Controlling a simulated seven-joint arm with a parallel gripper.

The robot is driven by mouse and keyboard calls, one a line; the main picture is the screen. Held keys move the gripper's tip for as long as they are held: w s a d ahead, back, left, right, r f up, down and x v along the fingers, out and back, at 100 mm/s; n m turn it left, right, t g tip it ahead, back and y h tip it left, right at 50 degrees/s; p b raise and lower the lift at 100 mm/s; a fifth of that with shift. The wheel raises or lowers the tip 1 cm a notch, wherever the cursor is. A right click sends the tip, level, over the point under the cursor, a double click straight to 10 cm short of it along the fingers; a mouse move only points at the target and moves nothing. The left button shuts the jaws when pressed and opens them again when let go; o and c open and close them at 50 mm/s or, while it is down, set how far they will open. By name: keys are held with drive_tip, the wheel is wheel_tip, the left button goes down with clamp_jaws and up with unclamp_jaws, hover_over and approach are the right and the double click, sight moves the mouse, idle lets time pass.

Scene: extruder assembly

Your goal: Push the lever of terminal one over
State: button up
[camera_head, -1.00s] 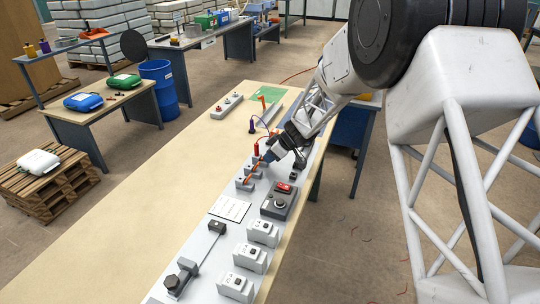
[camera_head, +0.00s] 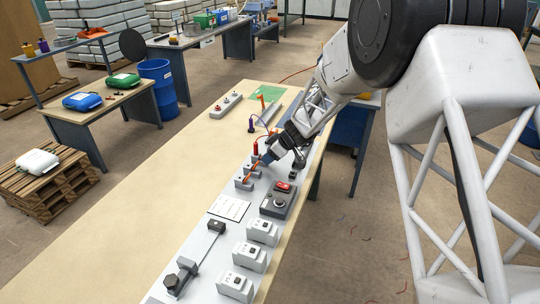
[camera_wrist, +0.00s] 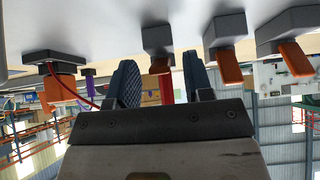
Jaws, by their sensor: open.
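In the wrist view, grey terminal blocks with orange levers hang from the pale panel, which shows at the top. One block (camera_wrist: 157,38) has its lever (camera_wrist: 159,66) between my fingers in the picture. A second lever (camera_wrist: 230,66) is just right of the fingers, and a third (camera_wrist: 295,58) is farther right. Which is terminal one, I cannot tell. My gripper (camera_wrist: 161,82) is open with two blue fingers; I cannot tell whether either touches a lever. In the head view, my gripper (camera_head: 266,157) is low over the terminals (camera_head: 243,183), partly hiding them.
A red plug (camera_head: 256,147) and a purple plug (camera_head: 251,126) stand beyond the terminals. A control box (camera_head: 279,200) with a red switch, white modules (camera_head: 249,257) and a long lever assembly (camera_head: 181,277) sit nearer. The bench's left side (camera_head: 150,195) is clear.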

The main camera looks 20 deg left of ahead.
drive_tip(key=v, duration=0.7)
drive_tip(key=shift+d+r, duration=0.25)
drive_tip(key=shift+r, duration=0.05)
drive_tip(key=shift+a, duration=0.1)
idle(0.3)
drive_tip(key=a+h, duration=0.1)
drive_tip(key=h, duration=0.1)
drive_tip(key=a+h, duration=0.2)
drive_tip(key=a+r+h, duration=0.1)
drive_tip(key=a+h, duration=0.1)
drive_tip(key=shift+s+r+g+h, duration=0.1)
drive_tip(key=shift+s+g+h, duration=0.2)
drive_tip(key=shift+h, duration=0.1)
drive_tip(key=shift+w+a+r+h, duration=0.3)
drive_tip(key=shift+r+h, duration=0.1)
drive_tip(key=shift+h, duration=0.1)
drive_tip(key=shift+f, duration=0.15)
drive_tip(key=shift+f, duration=3.75)
